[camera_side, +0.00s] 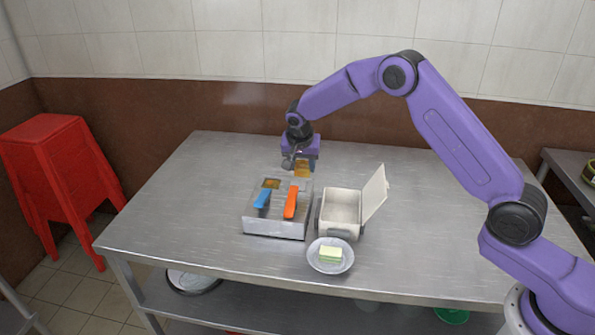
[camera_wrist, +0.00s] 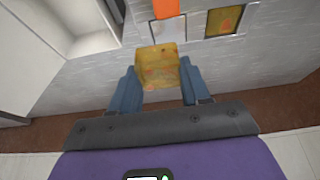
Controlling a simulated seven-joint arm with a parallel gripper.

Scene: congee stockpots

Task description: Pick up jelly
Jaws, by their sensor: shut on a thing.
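The jelly, an amber, see-through block (camera_side: 303,169), is held between the fingers of my gripper (camera_side: 302,164) in the side view. In the wrist view the jelly (camera_wrist: 158,66) sits between the two blue-grey fingertips of my gripper (camera_wrist: 158,82), near an empty-looking square opening (camera_wrist: 168,29). The jelly is at the back edge of a grey compartment box (camera_side: 275,228) and looks raised above it. A second amber piece (camera_side: 271,183) lies in the box's back left compartment, and it also shows in the wrist view (camera_wrist: 224,20).
A blue handle (camera_side: 262,199) and an orange handle (camera_side: 290,202) stand up from the box. An open white container (camera_side: 340,208) with its lid up is to the right. A plate (camera_side: 318,265) holds a pale green-yellow block (camera_side: 330,254). The table's left side is clear.

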